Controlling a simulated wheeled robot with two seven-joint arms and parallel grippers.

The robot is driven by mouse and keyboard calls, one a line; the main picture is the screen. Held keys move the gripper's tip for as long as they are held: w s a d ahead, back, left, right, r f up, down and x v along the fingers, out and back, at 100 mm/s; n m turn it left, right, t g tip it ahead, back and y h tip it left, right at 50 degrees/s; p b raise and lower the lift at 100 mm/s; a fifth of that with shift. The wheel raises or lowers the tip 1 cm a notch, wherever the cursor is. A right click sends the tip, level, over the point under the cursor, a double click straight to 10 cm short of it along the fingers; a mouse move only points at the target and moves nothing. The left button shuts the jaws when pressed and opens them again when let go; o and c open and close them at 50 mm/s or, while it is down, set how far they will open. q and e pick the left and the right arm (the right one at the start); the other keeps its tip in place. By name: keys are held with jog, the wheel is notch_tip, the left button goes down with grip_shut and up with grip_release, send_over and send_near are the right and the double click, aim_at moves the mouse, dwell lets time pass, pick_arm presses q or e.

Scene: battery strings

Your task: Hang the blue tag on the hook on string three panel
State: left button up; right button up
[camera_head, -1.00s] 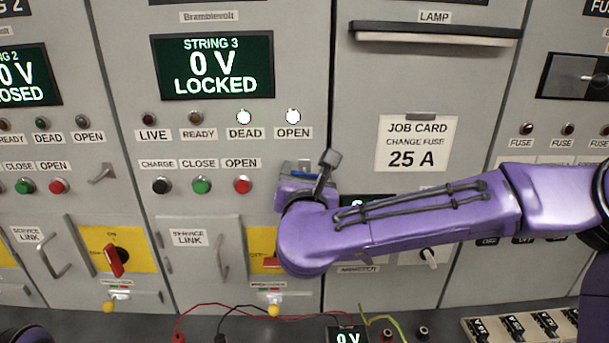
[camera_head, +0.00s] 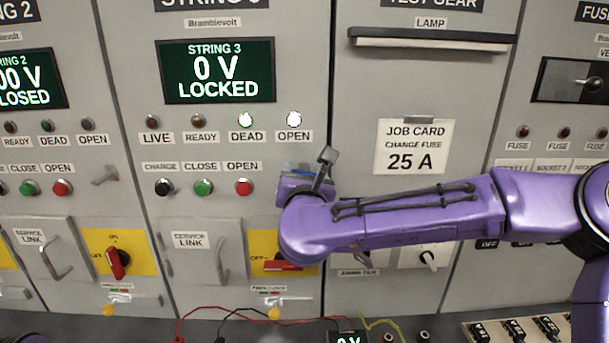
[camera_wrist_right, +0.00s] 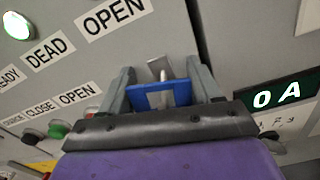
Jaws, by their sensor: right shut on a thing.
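The blue tag (camera_wrist_right: 160,95) is between the fingers of my right gripper (camera_wrist_right: 165,85) in the right wrist view. The gripper is shut on it, close to the string three panel (camera_head: 225,125). A pale metal piece with a pin (camera_wrist_right: 157,68) shows just beyond the tag, probably the panel's hook; I cannot tell whether the tag touches it or hangs on it. In the head view the right gripper (camera_head: 305,180) is right of the OPEN button, and it hides the hook there.
A red handle on a yellow plate (camera_head: 283,264) is just below my right wrist. The string 3 display (camera_head: 218,72) reads 0 V LOCKED. A similar hook (camera_head: 104,176) is on the panel to the left. The job card (camera_head: 416,147) is at the right. Red and black leads lie below.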

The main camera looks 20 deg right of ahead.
jog(key=shift+w+d+r, duration=0.1)
jog(key=shift+d+r, duration=0.05)
jog(key=shift+r, duration=0.05)
jog(key=o, duration=1.2)
jog(key=shift+c, duration=0.2)
jog(key=shift+w+a, duration=0.15)
jog(key=shift+a, duration=0.25)
jog(key=shift+d, duration=0.25)
jog(key=shift+f, duration=0.15)
